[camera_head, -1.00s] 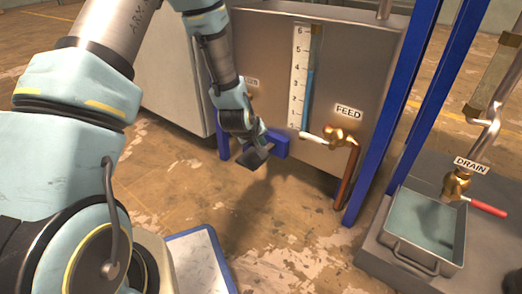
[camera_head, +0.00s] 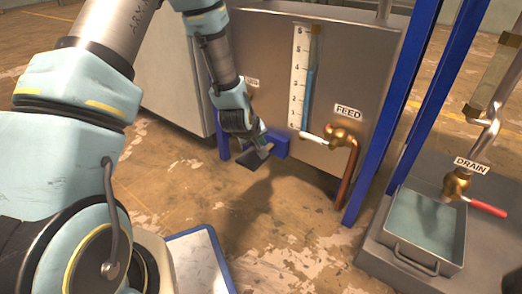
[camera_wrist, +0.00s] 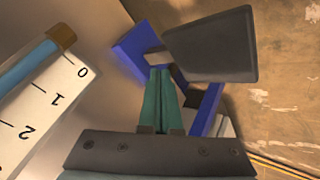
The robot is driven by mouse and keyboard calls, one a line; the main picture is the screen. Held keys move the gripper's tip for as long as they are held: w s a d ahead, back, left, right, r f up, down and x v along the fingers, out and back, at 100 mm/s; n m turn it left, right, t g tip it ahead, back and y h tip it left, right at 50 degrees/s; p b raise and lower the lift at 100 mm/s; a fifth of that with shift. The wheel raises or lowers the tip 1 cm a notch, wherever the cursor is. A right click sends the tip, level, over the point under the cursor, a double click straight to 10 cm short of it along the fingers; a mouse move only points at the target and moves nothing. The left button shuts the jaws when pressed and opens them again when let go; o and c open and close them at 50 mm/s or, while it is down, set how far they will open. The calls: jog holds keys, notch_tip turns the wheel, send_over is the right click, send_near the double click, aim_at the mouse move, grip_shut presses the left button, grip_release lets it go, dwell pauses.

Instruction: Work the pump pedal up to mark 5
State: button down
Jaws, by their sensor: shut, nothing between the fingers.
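The pump pedal is a dark flat plate (camera_head: 252,158) low at the foot of the steel tank; it also shows in the wrist view (camera_wrist: 212,45). My gripper (camera_head: 263,143) is right at the pedal. In the wrist view its teal fingers (camera_wrist: 161,72) are together and empty, with their tips beside the pedal plate near its blue bracket (camera_wrist: 140,50). I cannot tell whether they touch the pedal. The level gauge (camera_head: 299,75) has a numbered white scale and a tube of blue liquid (camera_head: 308,95), whose top stands near mark 4.
The FEED valve (camera_head: 343,136) with a white handle and copper pipe is right of the gauge. A blue post (camera_head: 390,120) stands beside the tank. The DRAIN valve (camera_head: 457,184) with a red handle is above a grey tray (camera_head: 401,247). The floor in front is clear.

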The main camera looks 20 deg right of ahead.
jog(key=shift+f, duration=0.1)
jog(key=shift+f, duration=0.3)
jog(key=shift+s+a+f+b, duration=0.15)
jog(key=shift+f+b, duration=0.35)
jog(key=shift+f, duration=0.4)
jog(key=shift+s+a+f+b, duration=0.15)
jog(key=shift+f+b, duration=0.35)
jog(key=shift+f, duration=0.35)
dwell(1.7)
jog(key=shift+w, duration=0.1)
jog(key=shift+r+p, duration=1.45)
jog(key=shift+r, duration=0.1)
jog(key=shift+w+d+r+p, duration=0.2)
jog(key=shift+r+p, duration=0.15)
jog(key=shift+r, duration=0.2)
jog(key=shift+r, duration=0.1)
jog(key=shift+w+d+r+p, duration=0.1)
jog(key=shift+d+r+p, duration=0.05)
jog(key=shift+r+p, duration=1)
jog(key=shift+d+r+p, duration=0.15)
jog(key=shift+r+p, duration=0.85)
jog(key=shift+r, duration=0.25)
